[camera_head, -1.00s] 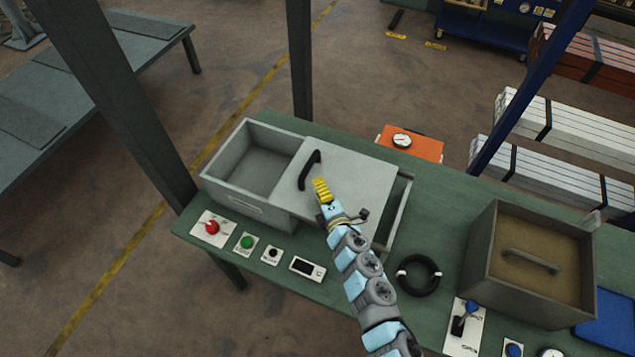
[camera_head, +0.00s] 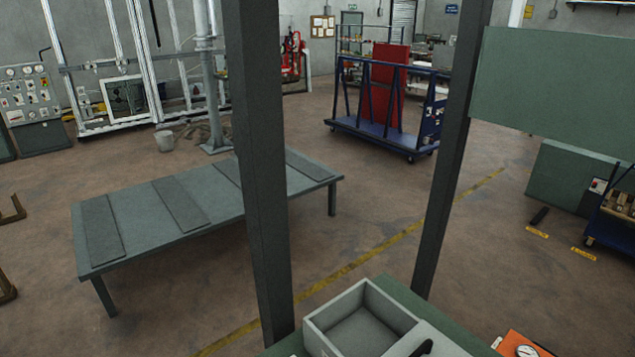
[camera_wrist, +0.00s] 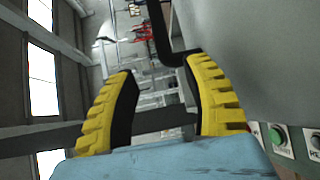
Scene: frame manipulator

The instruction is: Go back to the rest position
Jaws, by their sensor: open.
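My gripper (camera_wrist: 162,68) shows in the wrist view with its two yellow ribbed fingers spread apart and nothing between the pads. A black bent handle (camera_wrist: 160,35) is just beyond the fingertips, beside the right finger; I cannot tell whether they touch. A grey surface (camera_wrist: 270,60), seemingly the box's sliding lid, fills the right of that view. In the head view the grey box (camera_head: 335,345) stands open at the bottom edge, with its lid (camera_head: 447,346) and handle (camera_head: 425,348) partly cut off. My gripper is outside the head view.
A green button (camera_wrist: 278,136) shows at the right of the wrist view. In the head view, dark posts (camera_head: 258,170) rise near the green workbench (camera_head: 285,347). An orange gauge box (camera_head: 522,345) is at the lower right. A long low table (camera_head: 140,240) stands beyond, with open floor around.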

